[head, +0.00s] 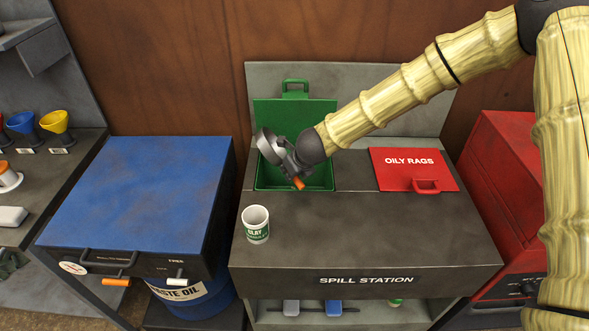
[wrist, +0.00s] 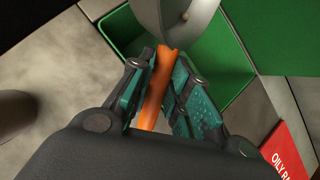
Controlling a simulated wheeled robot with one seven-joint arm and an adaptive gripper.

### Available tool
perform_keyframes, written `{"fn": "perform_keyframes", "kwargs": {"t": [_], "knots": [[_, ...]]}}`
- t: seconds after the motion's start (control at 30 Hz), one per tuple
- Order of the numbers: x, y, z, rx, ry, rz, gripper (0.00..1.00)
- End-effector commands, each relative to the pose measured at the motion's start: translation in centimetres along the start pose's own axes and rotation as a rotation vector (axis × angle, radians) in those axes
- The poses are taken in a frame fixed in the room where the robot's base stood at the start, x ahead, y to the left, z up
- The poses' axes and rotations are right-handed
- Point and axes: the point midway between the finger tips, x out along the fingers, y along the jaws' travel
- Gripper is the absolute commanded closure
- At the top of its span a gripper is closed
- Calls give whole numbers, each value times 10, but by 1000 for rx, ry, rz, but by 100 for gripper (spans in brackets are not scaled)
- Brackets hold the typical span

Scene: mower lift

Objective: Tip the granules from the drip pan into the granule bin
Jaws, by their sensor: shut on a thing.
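The grey drip pan (head: 269,142) is tilted steeply on its edge over the open green granule bin (head: 322,178). My gripper (head: 291,163) is shut on the pan's orange handle (head: 298,183). In the wrist view the orange handle (wrist: 153,98) runs between the fingers (wrist: 160,92), with part of the pan (wrist: 178,18) beyond it. The bin (wrist: 238,91) shows below the pan there, and its green lid (head: 292,113) stands open behind it in the head view. I cannot make out granules in the pan or the bin.
A white clay cup (head: 255,226) stands on the spill station top (head: 350,235), left of front. The red oily rags lid (head: 412,168) is shut to the right. A blue waste oil unit (head: 145,190) stands at left, a red cabinet (head: 515,190) at right.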

Motion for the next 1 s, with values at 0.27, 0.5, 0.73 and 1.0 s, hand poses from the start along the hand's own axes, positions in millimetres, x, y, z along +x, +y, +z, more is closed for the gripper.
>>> {"fn": "perform_keyframes", "kwargs": {"t": [0.27, 0.5, 0.73, 1.0], "knots": [[0, -1, 0, 21, -15, 29, 100], [-1, -2, 0, 38, -27, 54, 100], [-1, -3, 0, 56, -38, 78, 100], [-2, -4, -1, 75, -52, 105, 100]]}}
